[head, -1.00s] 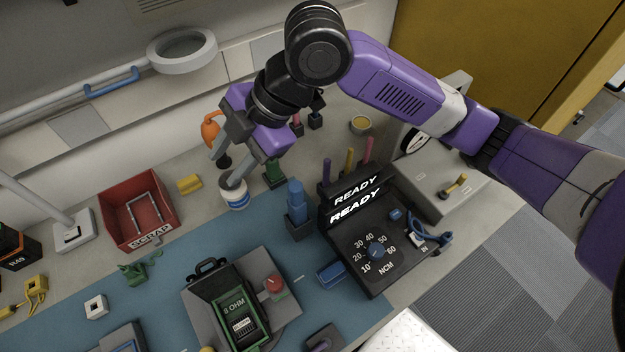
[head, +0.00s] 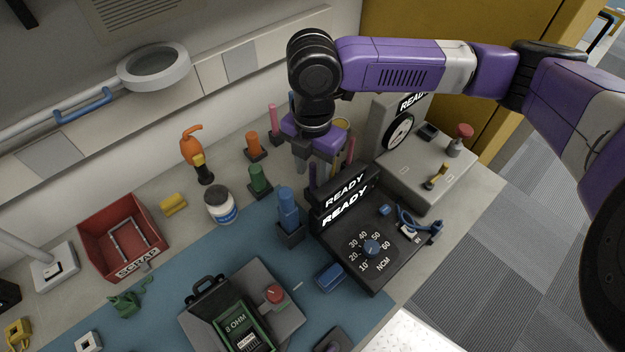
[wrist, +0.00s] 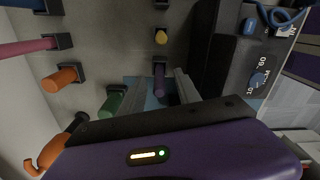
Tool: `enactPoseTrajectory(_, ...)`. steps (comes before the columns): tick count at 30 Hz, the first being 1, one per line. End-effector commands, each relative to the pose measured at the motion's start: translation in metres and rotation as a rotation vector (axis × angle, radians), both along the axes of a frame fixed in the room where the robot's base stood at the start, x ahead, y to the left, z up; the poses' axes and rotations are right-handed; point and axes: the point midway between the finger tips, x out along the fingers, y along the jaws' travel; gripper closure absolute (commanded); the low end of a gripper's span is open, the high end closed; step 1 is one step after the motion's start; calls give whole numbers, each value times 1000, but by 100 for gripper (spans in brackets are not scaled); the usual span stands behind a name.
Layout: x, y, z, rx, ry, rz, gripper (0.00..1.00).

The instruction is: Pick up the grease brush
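No bristles are visible, so I cannot tell for sure which item is the grease brush. Several coloured handles stand upright in small black holders. A purple handle (head: 312,180) stands by the left end of the black tester; in the wrist view it (wrist: 159,80) appears between my fingers. My gripper (head: 313,168) is open and empty, pointing down near that handle; whether it touches is unclear. A green handle (head: 259,180), an orange handle (head: 254,147), a blue handle (head: 288,208) and a pink handle (head: 273,122) stand nearby. A yellow handle shows in the wrist view (wrist: 161,37).
A white jar with a blue label (head: 221,206) and an orange-hooked tool (head: 192,148) stand left. The black READY tester (head: 372,265) and a grey gauge unit (head: 430,175) stand right. A red scrap bin (head: 90,238) is far left.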

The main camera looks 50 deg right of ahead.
Motion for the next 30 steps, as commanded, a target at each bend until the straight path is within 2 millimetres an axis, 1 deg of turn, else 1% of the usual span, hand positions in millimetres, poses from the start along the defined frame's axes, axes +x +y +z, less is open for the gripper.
enactPoseTrajectory(3, 0, 0, -16, 1, 1, -1, 61)
enactPoseTrajectory(6, 0, 0, -25, 0, 1, 0, 61)
enactPoseTrajectory(14, 1, 0, -27, 0, -1, 1, 61)
enactPoseTrajectory(20, 1, 0, -27, 0, -1, 1, 98)
enactPoseTrajectory(21, 1, 0, -27, 0, -1, 1, 100)
enactPoseTrajectory(30, 1, 0, -27, 0, -1, 1, 100)
